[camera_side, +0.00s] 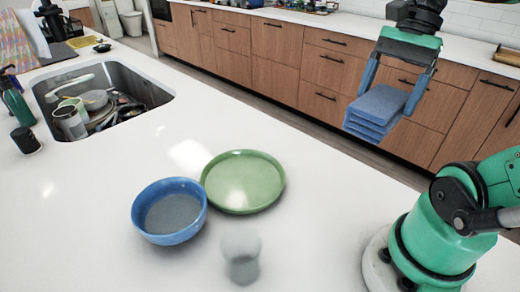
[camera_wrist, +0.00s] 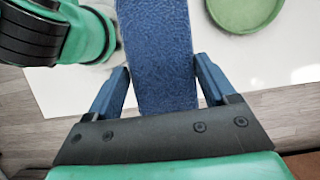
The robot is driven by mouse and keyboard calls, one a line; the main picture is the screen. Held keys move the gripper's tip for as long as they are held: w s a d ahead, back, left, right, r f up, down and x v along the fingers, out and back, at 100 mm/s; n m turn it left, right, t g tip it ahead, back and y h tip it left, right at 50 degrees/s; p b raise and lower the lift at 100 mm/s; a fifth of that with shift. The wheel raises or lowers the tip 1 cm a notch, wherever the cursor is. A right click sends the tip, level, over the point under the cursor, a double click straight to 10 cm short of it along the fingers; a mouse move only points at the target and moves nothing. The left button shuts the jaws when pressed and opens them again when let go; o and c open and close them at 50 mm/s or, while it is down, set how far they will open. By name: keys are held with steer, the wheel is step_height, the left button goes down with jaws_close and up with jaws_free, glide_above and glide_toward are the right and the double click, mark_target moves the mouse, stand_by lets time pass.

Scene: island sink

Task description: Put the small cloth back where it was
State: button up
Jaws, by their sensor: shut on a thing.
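A folded blue cloth (camera_side: 378,110) hangs in the air at the upper right in the side view, past the counter's far edge. My gripper (camera_side: 393,95) is shut on it, with one finger on each side. In the wrist view the cloth (camera_wrist: 158,55) fills the space between the fingertips of my gripper (camera_wrist: 160,85) and reaches past the top of the picture. The cloth is apart from the white counter (camera_side: 330,190).
A blue bowl (camera_side: 150,212) and a green plate (camera_side: 243,182) stand side by side on the counter. A blurred pale object (camera_side: 241,255) is in front of them. A sink (camera_side: 148,90) full of dishes is at the left. The counter's right part is clear around my base.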

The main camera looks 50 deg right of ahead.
step_height(320, 180, down, 20)
steer(key=shift+r, duration=0.25)
stand_by(0.6)
steer(key=o, duration=1)
steer(key=v, duration=1.2)
steer(key=w+a+n+t+h, duration=0.1)
steer(key=w+a+n+t, duration=0.1)
steer(key=n, duration=0.4)
steer(key=w+a+n+t+h, duration=0.2)
steer(key=w+a+n, duration=0.3)
steer(key=a+n, duration=0.1)
steer(key=w+a+n+t+h, duration=0.1)
steer(key=w+a+n+t, duration=0.2)
steer(key=n, duration=0.3)
steer(key=shift+w+a+r, duration=0.1)
steer(key=shift+w+a, duration=0.4)
steer(key=shift+w, duration=0.1)
